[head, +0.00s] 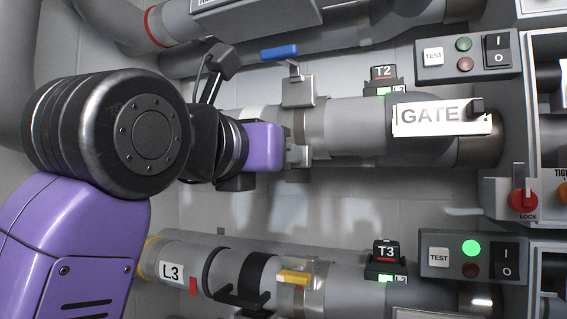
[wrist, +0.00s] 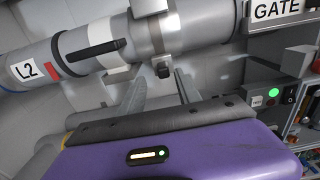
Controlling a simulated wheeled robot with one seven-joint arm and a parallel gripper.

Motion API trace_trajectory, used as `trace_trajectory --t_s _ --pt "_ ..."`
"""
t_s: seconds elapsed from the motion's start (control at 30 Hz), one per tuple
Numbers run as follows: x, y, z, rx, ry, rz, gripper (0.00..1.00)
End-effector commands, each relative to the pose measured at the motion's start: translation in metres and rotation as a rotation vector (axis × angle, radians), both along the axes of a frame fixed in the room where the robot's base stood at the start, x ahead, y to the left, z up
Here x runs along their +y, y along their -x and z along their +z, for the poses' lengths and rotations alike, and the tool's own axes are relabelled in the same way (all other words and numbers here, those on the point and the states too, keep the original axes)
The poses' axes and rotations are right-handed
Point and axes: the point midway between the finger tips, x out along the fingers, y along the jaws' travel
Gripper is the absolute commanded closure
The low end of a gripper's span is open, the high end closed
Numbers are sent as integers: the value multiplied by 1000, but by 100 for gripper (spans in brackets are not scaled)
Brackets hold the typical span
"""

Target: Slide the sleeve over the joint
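The middle grey tube, labelled L2 (wrist: 23,70) in the wrist view, carries a black ring (wrist: 59,52) and a black bar-like handle (wrist: 95,50). A pale collar (wrist: 125,30) sits right of them, then a shiny metal band (wrist: 185,30). I cannot tell for sure which part is the sleeve or where the joint lies. My gripper (wrist: 160,80) is open, its fingers spread below the tube with a small black knob (wrist: 162,70) showing between their tips. Contact is unclear. In the head view my gripper (head: 292,147) is beside the metal band (head: 312,130); my arm hides the tube's left part.
A blue lever (head: 280,52) stands above the tube. The GATE plate (head: 430,117) and T2 block (head: 384,80) are to the right. Switch boxes (head: 465,58) line the right; the lower one shows a green lamp (head: 471,248).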

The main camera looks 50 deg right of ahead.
Motion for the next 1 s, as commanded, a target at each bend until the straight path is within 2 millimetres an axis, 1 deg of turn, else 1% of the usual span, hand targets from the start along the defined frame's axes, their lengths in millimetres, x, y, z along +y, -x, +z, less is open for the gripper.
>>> trace_trajectory --t_s 0.03,0.1,0.2,0.3,0.83,0.93,1.0 --pt "8 2 -3 0 0 3 60" --pt "17 5 -2 0 1 2 60" --pt "26 9 -1 -1 1 2 60" --pt "30 11 0 -1 1 0 60" --pt "31 11 0 -1 1 0 60" --pt "30 12 5 -10 19 -6 60" --pt "28 20 14 -20 54 -37 60"
